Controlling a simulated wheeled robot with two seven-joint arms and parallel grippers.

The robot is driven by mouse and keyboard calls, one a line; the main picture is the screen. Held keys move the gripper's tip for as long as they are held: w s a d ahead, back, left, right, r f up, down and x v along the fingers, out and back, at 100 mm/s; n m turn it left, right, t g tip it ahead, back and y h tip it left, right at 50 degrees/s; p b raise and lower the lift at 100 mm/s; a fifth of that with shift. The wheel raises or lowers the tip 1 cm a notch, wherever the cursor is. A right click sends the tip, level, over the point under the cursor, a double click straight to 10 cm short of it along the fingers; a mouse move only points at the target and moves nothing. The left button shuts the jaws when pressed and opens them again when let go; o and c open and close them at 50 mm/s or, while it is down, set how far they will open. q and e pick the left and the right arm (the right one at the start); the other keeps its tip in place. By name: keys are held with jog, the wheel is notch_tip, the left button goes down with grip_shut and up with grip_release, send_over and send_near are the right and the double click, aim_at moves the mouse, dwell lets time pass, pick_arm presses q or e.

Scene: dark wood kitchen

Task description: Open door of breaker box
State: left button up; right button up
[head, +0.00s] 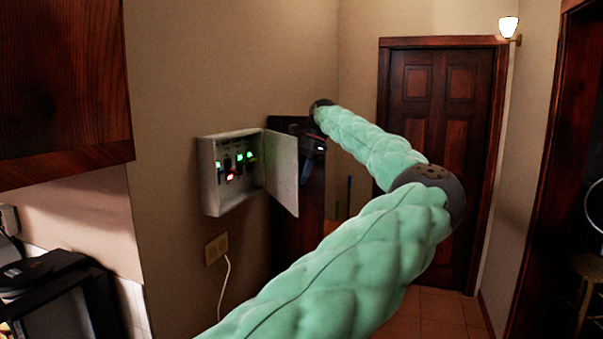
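The breaker box (208,178) is a pale grey box on the beige wall, left of centre. Its door (283,172) stands swung out to the right, and the switches inside (238,164) show green and red lights. My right gripper is not in view.
A wall outlet (216,248) with a white cord is below the box. A dark wood cabinet (62,85) hangs at upper left. A dark wooden door (445,150) stands at the back. Tiled floor (430,315) shows at lower right.

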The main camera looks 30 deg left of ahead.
pick_arm(q)
grip_shut()
